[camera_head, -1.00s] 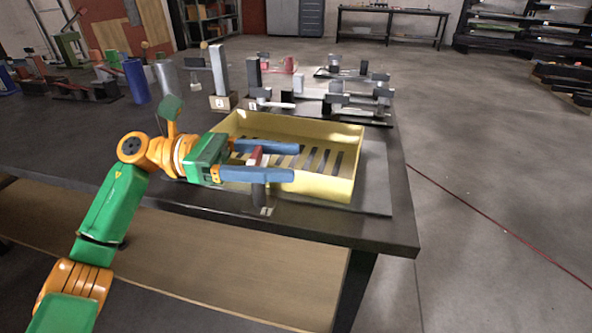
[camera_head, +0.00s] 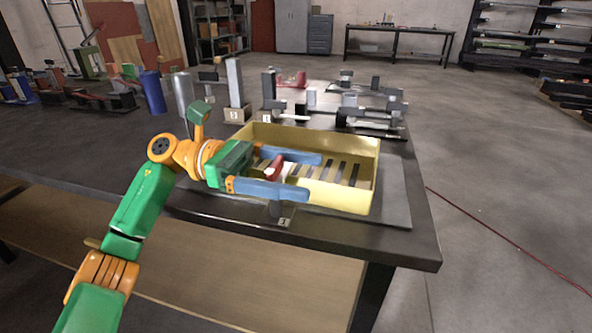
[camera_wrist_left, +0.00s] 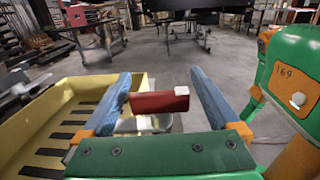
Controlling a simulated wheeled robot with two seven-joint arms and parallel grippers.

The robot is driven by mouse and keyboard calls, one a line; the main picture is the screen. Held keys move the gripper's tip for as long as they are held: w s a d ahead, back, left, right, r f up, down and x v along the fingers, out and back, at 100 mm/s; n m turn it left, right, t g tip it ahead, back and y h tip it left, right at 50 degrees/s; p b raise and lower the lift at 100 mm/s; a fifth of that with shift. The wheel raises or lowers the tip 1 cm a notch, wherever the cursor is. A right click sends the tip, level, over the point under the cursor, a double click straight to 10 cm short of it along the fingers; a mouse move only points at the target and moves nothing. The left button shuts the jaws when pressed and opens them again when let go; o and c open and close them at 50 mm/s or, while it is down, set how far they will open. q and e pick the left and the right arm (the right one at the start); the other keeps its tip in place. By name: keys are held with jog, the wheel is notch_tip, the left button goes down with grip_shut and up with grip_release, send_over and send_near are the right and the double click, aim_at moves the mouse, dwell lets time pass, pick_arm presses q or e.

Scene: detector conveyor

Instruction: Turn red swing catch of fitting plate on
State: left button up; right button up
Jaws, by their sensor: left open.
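The red swing catch (camera_head: 275,167) is a short red bar with a white part, between the fingers of my left gripper (camera_head: 314,176). In the left wrist view the red catch (camera_wrist_left: 160,102) lies crosswise between the two blue fingers, with a pale block at its right end. My left gripper (camera_wrist_left: 160,74) is open, one finger on each side of the catch; I cannot tell whether either touches it. A small dark post with a white number tag (camera_head: 285,222) stands below the near finger. The fitting plate's outline is partly hidden by the gripper. My right gripper is out of view.
A yellow slotted tray (camera_head: 345,200) is right beside the gripper, on a grey mat (camera_head: 395,205) near the table's front edge. Upright posts (camera_head: 235,85) and grey fixtures (camera_head: 370,115) stand behind it. The floor at the right is open.

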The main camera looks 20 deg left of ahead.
pick_arm(q)
jog(key=shift+s+a, duration=0.2)
jog(key=shift+a, duration=1.55)
jog(key=shift+s+a, duration=0.15)
jog(key=shift+a, duration=1.6)
